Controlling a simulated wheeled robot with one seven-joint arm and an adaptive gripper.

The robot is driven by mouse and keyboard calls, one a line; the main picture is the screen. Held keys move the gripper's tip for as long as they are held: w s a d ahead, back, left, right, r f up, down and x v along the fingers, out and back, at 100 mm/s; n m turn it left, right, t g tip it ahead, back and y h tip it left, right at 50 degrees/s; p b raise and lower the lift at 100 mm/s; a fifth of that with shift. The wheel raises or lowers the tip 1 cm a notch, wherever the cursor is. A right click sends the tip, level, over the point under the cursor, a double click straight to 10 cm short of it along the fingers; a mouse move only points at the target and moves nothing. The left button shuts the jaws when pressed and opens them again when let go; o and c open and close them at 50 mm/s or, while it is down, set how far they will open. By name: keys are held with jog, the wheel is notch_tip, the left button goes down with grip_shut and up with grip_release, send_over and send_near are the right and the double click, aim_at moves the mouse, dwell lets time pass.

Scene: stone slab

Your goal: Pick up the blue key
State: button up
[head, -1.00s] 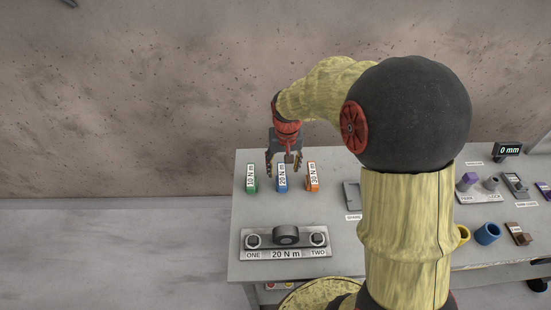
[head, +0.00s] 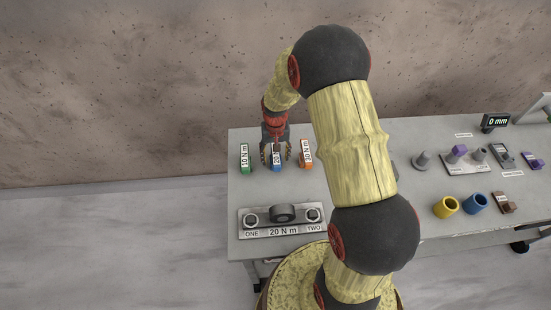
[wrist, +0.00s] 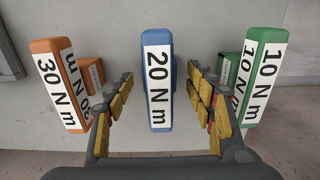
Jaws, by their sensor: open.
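The blue key (head: 277,167), labelled 20 N m, stands on the slab between a green one and an orange one. In the wrist view the blue key (wrist: 157,36) is upright in the picture and centred between my fingers. My gripper (head: 276,158) is open, pointing down with its fingers on either side of the blue key. In the wrist view my gripper (wrist: 161,103) shows a gap between each finger and the key. Part of the key's label is hidden by my gripper in the head view.
The green 10 N m key (head: 245,158) and orange 30 N m key (head: 306,154) stand close on either side. A grey fixture (head: 283,231) marked 20 N m lies nearer the front. Yellow (head: 446,207) and blue (head: 475,203) cups stand to the right.

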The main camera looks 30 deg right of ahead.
jog(key=shift+d+f, duration=0.1)
jog(key=shift+f, duration=0.45)
jog(key=shift+c, duration=1)
grip_shut()
jog(key=shift+r, duration=0.1)
